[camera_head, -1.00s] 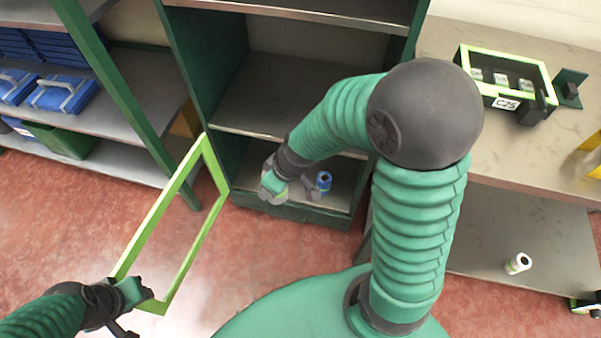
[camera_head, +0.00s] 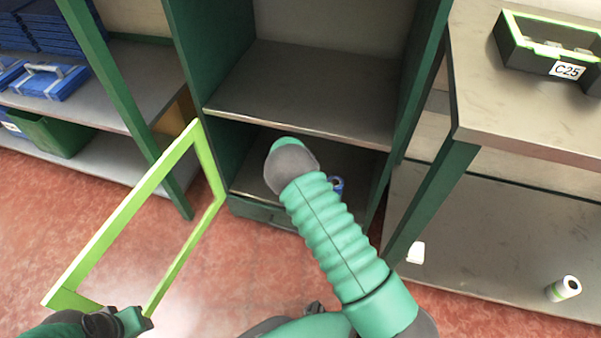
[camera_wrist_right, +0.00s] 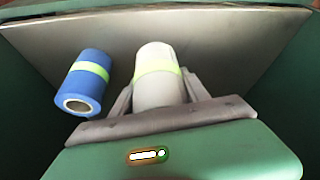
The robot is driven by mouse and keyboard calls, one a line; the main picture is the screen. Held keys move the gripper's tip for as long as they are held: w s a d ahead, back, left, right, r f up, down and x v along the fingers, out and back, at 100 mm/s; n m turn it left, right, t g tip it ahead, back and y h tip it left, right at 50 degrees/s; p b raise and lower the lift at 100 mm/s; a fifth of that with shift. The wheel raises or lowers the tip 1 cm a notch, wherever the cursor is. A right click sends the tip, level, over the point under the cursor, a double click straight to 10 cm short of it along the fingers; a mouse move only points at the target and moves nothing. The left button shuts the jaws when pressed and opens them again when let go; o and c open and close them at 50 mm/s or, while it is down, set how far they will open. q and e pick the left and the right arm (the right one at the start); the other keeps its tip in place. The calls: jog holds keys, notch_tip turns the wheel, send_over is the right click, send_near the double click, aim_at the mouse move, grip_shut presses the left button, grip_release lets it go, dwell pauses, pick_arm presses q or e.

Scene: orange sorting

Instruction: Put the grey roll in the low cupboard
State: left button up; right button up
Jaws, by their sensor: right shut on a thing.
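The grey roll (camera_wrist_right: 157,72), with a yellow-green band, is between the fingers of my right gripper (camera_wrist_right: 158,92), which is shut on it. In the head view my right arm reaches into the low cupboard (camera_head: 262,212), and its wrist hides the gripper and the grey roll. A blue roll (camera_wrist_right: 83,82) with a similar band lies left of the grey roll, apart from it; part of it shows in the head view (camera_head: 337,185). The cupboard's light green door frame (camera_head: 130,205) stands open to the left. My left gripper (camera_head: 135,318) is at its lower near corner; its fingers are unclear.
Cupboard side walls and the shelf (camera_head: 300,100) above bound my right arm closely. At right are a bench with a C25 box (camera_head: 535,60), a white roll (camera_head: 563,288) and a white item (camera_head: 415,252). Blue cases (camera_head: 50,82) stand on left shelves.

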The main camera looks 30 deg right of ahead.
jog(key=w+d+b, duration=0.1)
jog(key=w, duration=0.1)
jog(key=w+d+b, duration=0.1)
jog(key=w, duration=0.2)
jog(key=w+d+f+b, duration=0.1)
jog(key=w+b, duration=0.1)
jog(key=shift+w+d+f, duration=0.1)
jog(key=shift+w, duration=0.3)
notch_tip(320, 180, down, 3)
jog(key=b, duration=0.3)
jog(key=shift+f, duration=0.1)
jog(key=shift+f+b, duration=0.25)
jog(key=shift+b, duration=0.05)
jog(key=shift+c, duration=0.9)
jog(key=shift+r, duration=0.25)
jog(key=shift+f, duration=0.1)
jog(key=o, duration=1.6)
